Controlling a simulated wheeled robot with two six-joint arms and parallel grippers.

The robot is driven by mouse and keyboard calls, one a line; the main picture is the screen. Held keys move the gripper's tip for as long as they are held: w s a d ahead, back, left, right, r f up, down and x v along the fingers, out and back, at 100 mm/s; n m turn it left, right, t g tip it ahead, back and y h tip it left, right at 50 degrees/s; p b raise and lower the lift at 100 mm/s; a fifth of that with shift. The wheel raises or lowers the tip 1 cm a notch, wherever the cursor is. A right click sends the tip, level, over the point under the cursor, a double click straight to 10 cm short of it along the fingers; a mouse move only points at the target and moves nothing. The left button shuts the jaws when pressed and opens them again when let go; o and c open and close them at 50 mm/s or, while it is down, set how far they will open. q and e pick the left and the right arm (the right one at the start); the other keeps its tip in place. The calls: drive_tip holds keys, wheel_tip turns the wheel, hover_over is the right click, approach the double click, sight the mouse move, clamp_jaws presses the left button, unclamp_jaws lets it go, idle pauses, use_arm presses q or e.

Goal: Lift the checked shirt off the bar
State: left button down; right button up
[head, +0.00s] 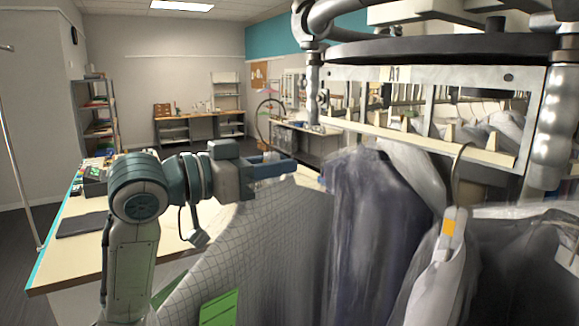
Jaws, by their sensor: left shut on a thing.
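The checked shirt (250,262), pale with a thin dark grid, hangs in the lower middle with a green tag (219,308) on it. Its hanger hook (258,118) rises above my left gripper (280,161), and no bar shows inside the hook's curve. My left gripper is shut on the hanger near the base of the hook, above the shirt. The cream rail bar (425,140) is to the right of the hook. My right gripper is not in view.
Dark garments (375,225) and a pale garment with a yellow-marked hanger (449,228) hang close on the right. A metal frame with thick posts (548,130) fills the upper right. A long table (70,262) stands at left, with a black pad on it.

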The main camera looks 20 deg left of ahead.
use_arm(q)
drive_tip(key=b+v, duration=0.3)
drive_tip(key=v, duration=0.2)
drive_tip(key=shift+a+f+b, duration=0.15)
drive_tip(key=shift+f+b, duration=0.05)
drive_tip(key=shift+b, duration=0.2)
drive_tip(key=b+v, duration=0.8)
drive_tip(key=v, duration=0.1)
drive_tip(key=shift+r, duration=0.2)
